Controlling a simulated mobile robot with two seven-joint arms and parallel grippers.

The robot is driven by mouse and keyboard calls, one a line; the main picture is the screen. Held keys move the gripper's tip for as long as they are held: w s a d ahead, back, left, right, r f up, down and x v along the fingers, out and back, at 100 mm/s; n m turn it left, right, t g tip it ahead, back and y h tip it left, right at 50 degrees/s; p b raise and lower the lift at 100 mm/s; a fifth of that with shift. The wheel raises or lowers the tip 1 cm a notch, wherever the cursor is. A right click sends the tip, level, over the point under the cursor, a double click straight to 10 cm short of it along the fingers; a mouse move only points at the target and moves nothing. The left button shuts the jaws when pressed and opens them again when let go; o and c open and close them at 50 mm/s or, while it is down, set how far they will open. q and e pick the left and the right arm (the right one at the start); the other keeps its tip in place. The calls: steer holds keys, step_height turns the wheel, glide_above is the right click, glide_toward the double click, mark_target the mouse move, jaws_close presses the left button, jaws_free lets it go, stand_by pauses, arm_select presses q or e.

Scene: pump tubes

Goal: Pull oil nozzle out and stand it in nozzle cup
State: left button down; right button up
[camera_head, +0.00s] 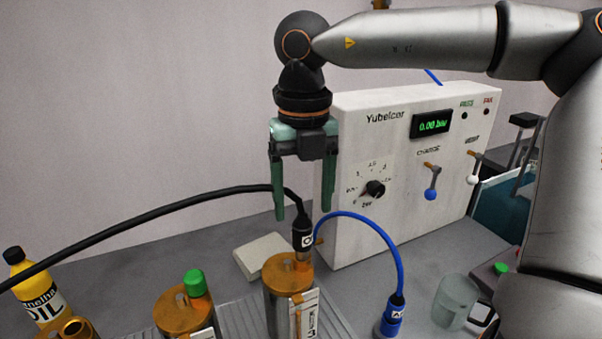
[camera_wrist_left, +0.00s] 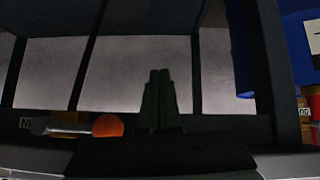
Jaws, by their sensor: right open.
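The oil nozzle (camera_head: 303,236), black with a white "O" label, stands upright in the top of an orange-lidded pump tube (camera_head: 279,310). A black hose (camera_head: 150,213) runs from its top to the left. My right gripper (camera_head: 303,212) points down with its jaws open, just above the nozzle, one finger on each side in the picture. It does not visibly touch the nozzle. A grey cup (camera_head: 452,304) stands at the lower right; I cannot tell whether it is the nozzle cup. My left gripper (camera_wrist_left: 160,75) shows only in the left wrist view, fingers together and empty.
A white tester box (camera_head: 345,235) stands close behind the right gripper. A blue-hosed nozzle (camera_head: 394,309) labelled "A" stands upright at the front. Another orange-lidded tube (camera_head: 178,318) and a yellow oil bottle (camera_head: 40,300) are to the left. A pale flat block (camera_head: 262,256) lies behind.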

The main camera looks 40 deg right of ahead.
mark_target(303, 223)
step_height(303, 223, down, 6)
steer(key=shift+r, duration=0.15)
arm_select(q)
steer(key=shift+w+d+r, duration=0.2)
steer(key=shift+w+r, duration=0.1)
steer(key=shift+w, duration=0.3)
arm_select(e)
steer(key=shift+f, duration=0.5)
steer(key=shift+c, duration=0.4)
jaws_close()
arm_select(q)
steer(key=shift+s+f, duration=0.15)
steer(key=shift+f, duration=0.05)
arm_select(e)
steer(key=c, duration=0.6)
jaws_free()
steer(key=shift+c, duration=0.2)
jaws_close()
